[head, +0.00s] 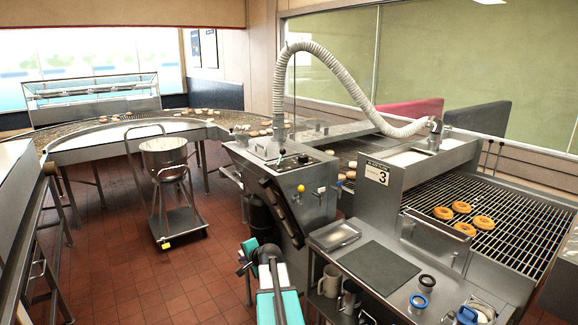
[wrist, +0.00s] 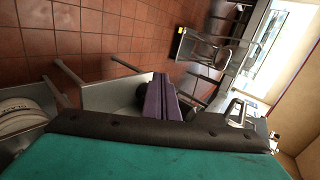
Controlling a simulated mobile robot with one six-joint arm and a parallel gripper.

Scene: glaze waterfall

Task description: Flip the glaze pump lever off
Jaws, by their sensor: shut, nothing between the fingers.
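The glaze machine (head: 262,160) stands in the middle of the head view, with a white ribbed hose (head: 350,85) arching from its top to the glazing hood. A small lever with a dark knob (head: 282,153) stands on its top panel and looks like the pump lever; its exact setting is too small to tell. A yellow knob (head: 300,188) is on the front face. My gripper (wrist: 160,98) shows in the wrist view as purple fingers, shut and empty, in front of a grey metal surface. In the head view my teal arm is low at the bottom centre, below the lever.
A bowl on a wheeled cart (head: 178,200) stands left on the red tile floor. A side table (head: 380,265) with cups is at right of my arm. Donuts (head: 460,208) lie on the wire conveyor (head: 520,220). Open floor (head: 110,270) lies to the left.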

